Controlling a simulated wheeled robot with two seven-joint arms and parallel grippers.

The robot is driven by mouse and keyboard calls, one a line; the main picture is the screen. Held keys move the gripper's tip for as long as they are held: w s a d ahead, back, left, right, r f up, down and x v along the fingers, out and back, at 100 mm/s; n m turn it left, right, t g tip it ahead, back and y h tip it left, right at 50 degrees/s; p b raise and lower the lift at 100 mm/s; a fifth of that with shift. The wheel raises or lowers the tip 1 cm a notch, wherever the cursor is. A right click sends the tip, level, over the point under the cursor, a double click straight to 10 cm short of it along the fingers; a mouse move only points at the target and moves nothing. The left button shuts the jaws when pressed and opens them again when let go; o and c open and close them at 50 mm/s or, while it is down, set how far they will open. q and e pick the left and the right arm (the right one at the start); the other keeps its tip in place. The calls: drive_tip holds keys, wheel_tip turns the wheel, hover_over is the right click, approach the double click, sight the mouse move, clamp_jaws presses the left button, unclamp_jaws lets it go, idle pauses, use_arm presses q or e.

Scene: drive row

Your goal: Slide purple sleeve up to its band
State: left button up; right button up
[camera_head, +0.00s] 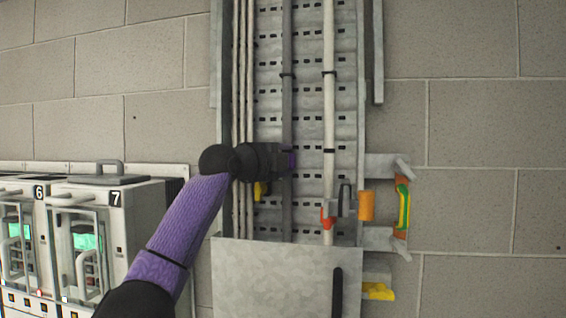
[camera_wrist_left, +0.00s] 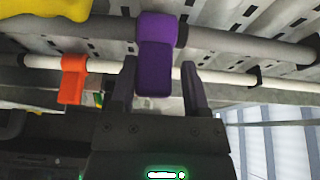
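The purple sleeve (camera_wrist_left: 155,55) sits around a grey conduit (camera_wrist_left: 230,45), its tab hanging between the two fingers of my left gripper (camera_wrist_left: 160,92). The fingers are open, with a gap on each side of the tab. A dark band (camera_wrist_left: 182,35) on the conduit lies right against the sleeve's right edge in the wrist view. In the head view my left gripper (camera_head: 285,160) covers most of the sleeve; only a bit of purple (camera_head: 291,160) shows. Higher on the grey conduit (camera_head: 287,110) is another black band (camera_head: 287,75). My right gripper is out of view.
An orange clip (camera_head: 327,217) sits on the white pipe (camera_head: 329,110) right of the gripper. A yellow piece (camera_head: 260,190) is just below it. A metal cover (camera_head: 280,275) closes the tray's lower part. Drive units (camera_head: 105,240) stand at the left.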

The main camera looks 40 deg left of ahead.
use_arm(q)
drive_tip(key=shift+s+f, duration=0.1)
drive_tip(key=shift+s, duration=0.1)
drive_tip(key=s+d+b, duration=0.1)
drive_tip(key=s+b, duration=0.4)
drive_tip(key=s, duration=0.4)
drive_tip(key=shift+s+b, duration=0.25)
drive_tip(key=shift+b, duration=0.1)
